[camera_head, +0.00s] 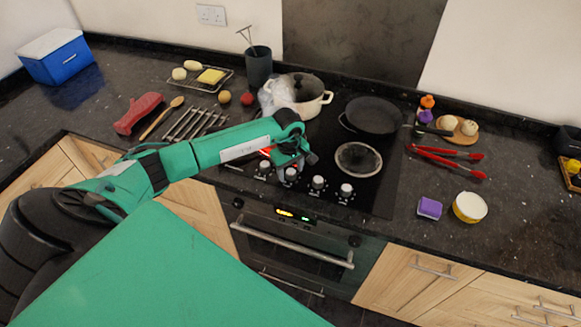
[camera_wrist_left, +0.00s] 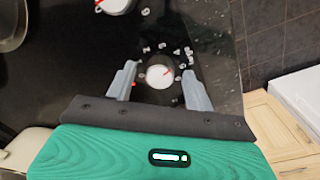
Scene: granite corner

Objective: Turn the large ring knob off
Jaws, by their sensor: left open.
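A row of several white control knobs lies along the front of the black hob, including one under my gripper (camera_head: 290,174) and one at the right end (camera_head: 346,190). I cannot tell which is the large ring knob. My left gripper (camera_head: 298,160) is open above the row. A second knob (camera_wrist_left: 115,5) is at the top edge. My right gripper is not in view.
Red tongs (camera_head: 447,160), a purple block (camera_head: 429,208) and a yellow bowl (camera_head: 470,207) lie to the right. The oven handle (camera_head: 290,245) runs below the counter edge.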

